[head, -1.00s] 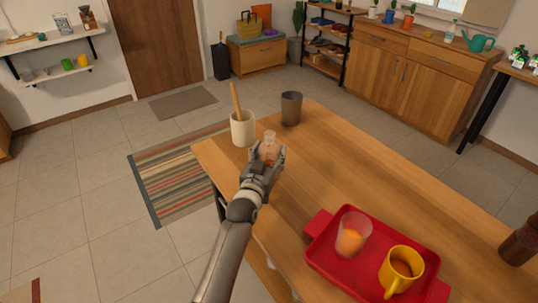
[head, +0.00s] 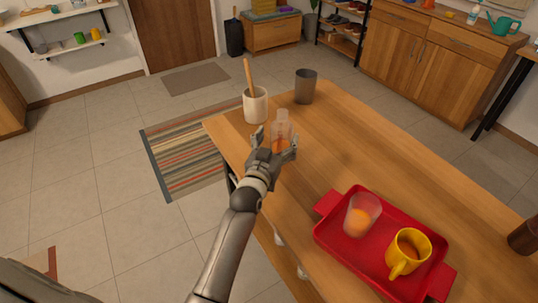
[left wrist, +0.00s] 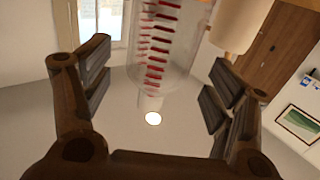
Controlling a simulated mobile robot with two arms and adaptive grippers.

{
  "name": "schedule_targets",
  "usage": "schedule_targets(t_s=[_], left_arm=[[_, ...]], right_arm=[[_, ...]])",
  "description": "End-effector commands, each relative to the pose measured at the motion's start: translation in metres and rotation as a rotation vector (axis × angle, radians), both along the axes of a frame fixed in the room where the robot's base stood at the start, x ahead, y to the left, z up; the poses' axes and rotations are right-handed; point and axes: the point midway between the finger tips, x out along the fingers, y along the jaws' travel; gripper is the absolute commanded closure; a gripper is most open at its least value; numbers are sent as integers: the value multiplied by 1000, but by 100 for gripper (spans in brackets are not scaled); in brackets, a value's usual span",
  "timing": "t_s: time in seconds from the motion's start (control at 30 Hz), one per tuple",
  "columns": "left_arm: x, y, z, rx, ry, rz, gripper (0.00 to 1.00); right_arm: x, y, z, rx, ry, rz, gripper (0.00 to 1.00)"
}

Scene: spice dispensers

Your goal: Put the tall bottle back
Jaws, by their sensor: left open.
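A clear bottle with orange contents (head: 283,124) stands upright on the wooden table near its far left corner. In the left wrist view the bottle (left wrist: 166,42), with red marks on its side, shows at the top, between and beyond the spread fingers. My left gripper (head: 277,143) is open, its fingers apart on either side of the bottle's lower part; it also shows in the left wrist view (left wrist: 158,75). The bottle's base is hidden behind the gripper. My right gripper is not in view.
A cream crock (head: 256,106) with a wooden utensil and a dark grey cup (head: 305,88) stand just behind the bottle. A red tray (head: 335,238) with a glass (head: 362,215) and a yellow mug (head: 406,254) lies nearer. A brown jar (head: 524,238) is at right. The middle of the table is clear.

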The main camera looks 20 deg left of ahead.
Motion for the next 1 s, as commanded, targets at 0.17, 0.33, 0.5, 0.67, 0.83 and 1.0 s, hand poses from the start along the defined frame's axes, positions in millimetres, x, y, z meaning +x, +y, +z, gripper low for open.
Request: schedule_targets(t_s=[0.17,0.33,0.5,0.67,0.83,1.0], left_arm=[[-37,0,-2,0,2,0,21],[-63,-1,-1,0,2,0,21],[-77,-1,0,-1,1,0,21],[-81,-1,0,-1,0,0,21],[-81,-1,0,-1,0,0,21],[-81,-1,0,0,0,0,21]], right_arm=[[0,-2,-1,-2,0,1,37],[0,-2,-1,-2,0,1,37],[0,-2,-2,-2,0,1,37],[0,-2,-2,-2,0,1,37],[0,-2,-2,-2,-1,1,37],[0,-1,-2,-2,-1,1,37]])
